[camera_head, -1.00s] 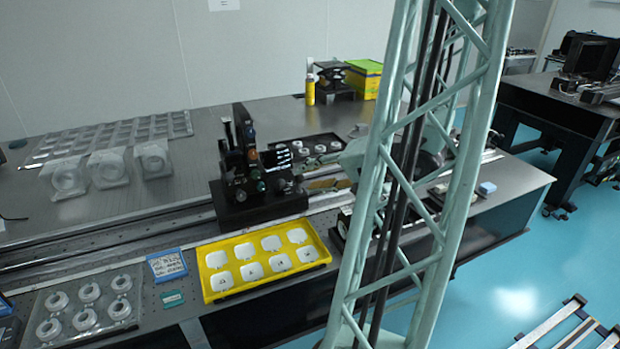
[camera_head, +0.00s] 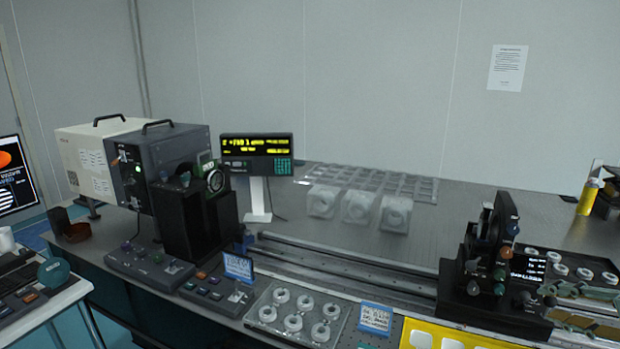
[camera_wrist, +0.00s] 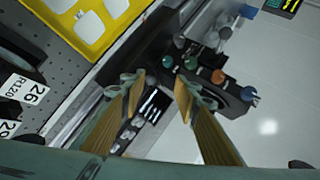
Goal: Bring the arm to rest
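In the wrist view my gripper (camera_wrist: 160,82) shows two yellow-brown fingers with greenish tips, spread apart with nothing held between them. Beyond the fingers is the black optical mount (camera_wrist: 215,78) with coloured knobs, and its small striped screen shows through the gap. How far the fingertips are from the mount I cannot tell.
The yellow tray (camera_wrist: 102,38) lies near the mount; its corner shows in the head view (camera_head: 409,335). A dark instrument (camera_head: 175,155), a display (camera_head: 257,145), clear blocks (camera_head: 358,207) and a clear tray of rings (camera_head: 265,318) stand further left. The table's back right is mostly bare.

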